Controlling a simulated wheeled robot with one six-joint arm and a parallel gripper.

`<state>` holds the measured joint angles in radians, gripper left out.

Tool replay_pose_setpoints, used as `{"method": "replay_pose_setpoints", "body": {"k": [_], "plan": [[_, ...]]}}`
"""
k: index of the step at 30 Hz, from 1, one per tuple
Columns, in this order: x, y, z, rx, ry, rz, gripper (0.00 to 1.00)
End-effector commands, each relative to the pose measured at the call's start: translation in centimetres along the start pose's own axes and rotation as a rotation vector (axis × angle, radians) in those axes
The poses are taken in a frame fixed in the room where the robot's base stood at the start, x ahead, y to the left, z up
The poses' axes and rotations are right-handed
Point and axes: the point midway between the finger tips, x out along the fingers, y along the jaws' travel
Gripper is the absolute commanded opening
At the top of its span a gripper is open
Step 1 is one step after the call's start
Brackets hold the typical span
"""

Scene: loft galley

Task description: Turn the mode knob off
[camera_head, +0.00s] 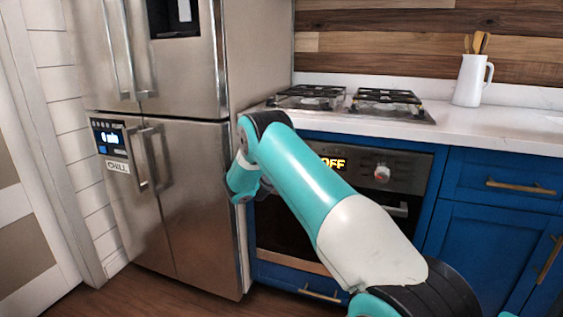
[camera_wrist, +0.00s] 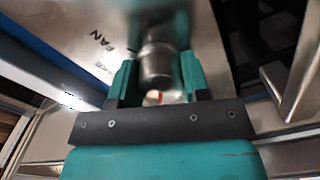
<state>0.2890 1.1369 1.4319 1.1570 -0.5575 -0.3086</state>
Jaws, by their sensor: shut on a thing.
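The mode knob (camera_wrist: 157,62) is a silver cylinder on the oven's metal panel in the wrist view. The printed word FAN shows on the panel left of it, with a second label too blurred to read. My gripper (camera_wrist: 156,75) is shut on the knob, one teal finger on each side. In the head view my arm hides this knob. The oven (camera_head: 290,225) has a display (camera_head: 333,163) with yellow letters that read OFF, partly behind my arm. A second knob (camera_head: 382,173) sits right of the display, with nothing touching it.
A steel fridge (camera_head: 185,180) stands close left of the oven and my gripper. The oven handle (camera_head: 398,209) juts out below the panel. Above are a white counter (camera_head: 490,125) with black burner grates (camera_head: 388,97) and a white jug (camera_head: 470,82). Blue cabinets (camera_head: 480,215) stand right.

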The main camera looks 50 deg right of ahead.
Motion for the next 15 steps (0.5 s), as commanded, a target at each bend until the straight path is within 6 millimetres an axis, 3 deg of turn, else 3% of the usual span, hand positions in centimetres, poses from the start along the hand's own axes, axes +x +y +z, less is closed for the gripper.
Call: {"method": "replay_pose_setpoints", "body": {"k": [15], "plan": [[-0.07,-0.10,-0.05,-0.075,0.002,-0.002,0.19]]}}
